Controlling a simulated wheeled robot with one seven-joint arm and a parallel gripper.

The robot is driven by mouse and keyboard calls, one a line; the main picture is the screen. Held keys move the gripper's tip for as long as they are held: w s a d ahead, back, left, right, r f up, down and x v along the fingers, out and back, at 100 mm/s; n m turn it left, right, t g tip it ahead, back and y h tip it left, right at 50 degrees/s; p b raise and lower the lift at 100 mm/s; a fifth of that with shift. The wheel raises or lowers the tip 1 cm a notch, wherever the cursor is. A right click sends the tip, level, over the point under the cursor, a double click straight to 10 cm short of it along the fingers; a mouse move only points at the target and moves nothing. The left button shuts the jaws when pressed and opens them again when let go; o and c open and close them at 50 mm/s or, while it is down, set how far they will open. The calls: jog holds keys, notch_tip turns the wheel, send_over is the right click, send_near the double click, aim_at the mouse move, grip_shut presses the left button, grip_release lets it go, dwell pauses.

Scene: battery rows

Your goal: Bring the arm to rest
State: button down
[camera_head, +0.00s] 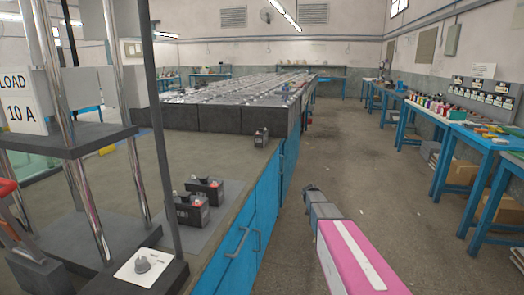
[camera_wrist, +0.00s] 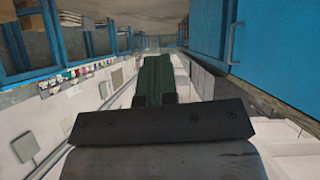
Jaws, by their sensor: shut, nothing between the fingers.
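My gripper (camera_head: 309,189) shows in the head view at the end of my pink and grey arm. It is over the open floor aisle, to the right of the blue cabinet (camera_head: 262,215) and apart from it. In the wrist view my gripper (camera_wrist: 154,65) has dark green fingers that lie together, with nothing seen between them. The wrist view looks upside down, with blue furniture along its upper part. The far side of the fingers is hidden.
Two black batteries (camera_head: 191,210) stand on a grey mat (camera_head: 207,236) on the near bench, and another battery (camera_head: 261,137) stands farther back. Long rows of grey batteries (camera_head: 215,118) fill the bench behind. Blue workbenches (camera_head: 437,118) line the right wall. The aisle floor (camera_head: 360,150) is clear.

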jog(key=s+a+g+y, duration=0.1)
jog(key=s+a+g, duration=0.2)
jog(key=s, duration=1.1)
jog(key=s+a+f+n+g+y, duration=0.1)
jog(key=s+a+g, duration=0.2)
jog(key=s, duration=1.2)
jog(key=s+a+f+n+g+y, duration=0.1)
jog(key=s+a+g, duration=0.2)
jog(key=s, duration=1.2)
jog(key=shift+g, duration=0.8)
